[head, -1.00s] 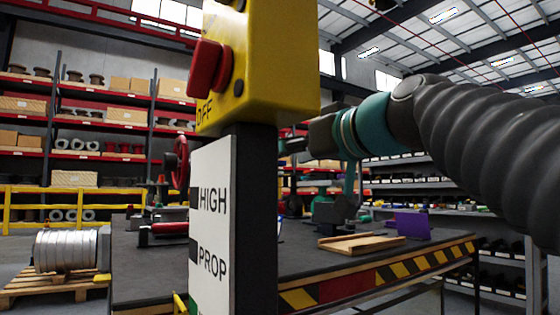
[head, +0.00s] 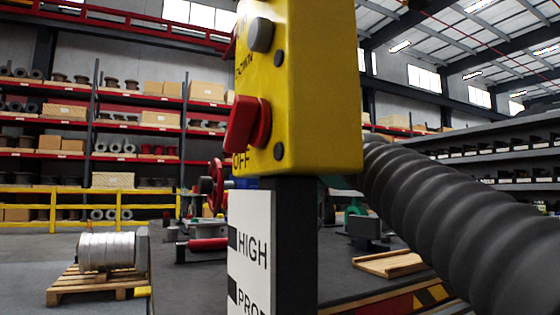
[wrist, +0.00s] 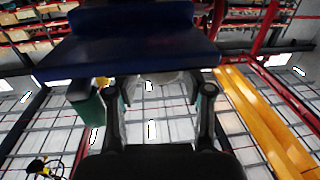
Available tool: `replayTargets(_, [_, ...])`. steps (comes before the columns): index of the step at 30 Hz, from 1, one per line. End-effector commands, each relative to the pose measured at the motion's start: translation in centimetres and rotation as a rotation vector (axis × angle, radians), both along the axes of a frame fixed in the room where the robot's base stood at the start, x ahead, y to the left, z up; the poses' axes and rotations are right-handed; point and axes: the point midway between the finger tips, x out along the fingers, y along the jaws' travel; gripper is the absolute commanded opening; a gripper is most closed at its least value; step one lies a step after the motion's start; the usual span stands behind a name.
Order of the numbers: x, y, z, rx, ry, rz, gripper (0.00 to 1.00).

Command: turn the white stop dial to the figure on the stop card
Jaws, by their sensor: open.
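In the wrist view my gripper (wrist: 160,92) is open, its two dark fingers apart. A dark blue block-like part (wrist: 130,50) spans the view above the fingers. A pale rounded surface shows just under it between the fingers; I cannot tell whether it is the white stop dial. In the head view my gripper is hidden behind the yellow control box (head: 315,80). I cannot make out the stop dial or a stop card figure there. A white card (head: 250,255) reading "HIGH" and a cut-off "PROP" is on the dark post below the box.
The yellow box carries a red knob (head: 247,125) and stands close in front, blocking much of the bench. A wooden tray (head: 390,263) lies on the bench behind it. A red handwheel (head: 214,187) is left of the post. Yellow railing (head: 85,190) stands farther left.

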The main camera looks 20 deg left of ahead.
Motion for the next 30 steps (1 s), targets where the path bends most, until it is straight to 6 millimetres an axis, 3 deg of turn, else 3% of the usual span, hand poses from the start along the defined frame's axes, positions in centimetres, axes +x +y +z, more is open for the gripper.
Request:
replayTargets(6, [0.79, 1.24, 0.07, 0.001, 0.001, 0.0, 0.51])
replayTargets(14, [0.86, 1.33, -0.05, 0.001, 0.001, 0.0, 0.51])
replayTargets(15, [0.86, 1.33, -0.05, 0.001, 0.001, 0.0, 0.49])
replayTargets(20, [0.84, 1.34, -0.04, 0.001, 0.001, 0.0, 0.09])
replayTargets(21, [0.83, 1.34, -0.04, 0.001, 0.001, 0.0, 0.05])
replayTargets(30, [1.13, 1.38, -0.47, 0.002, 0.006, 0.066, 0.05])
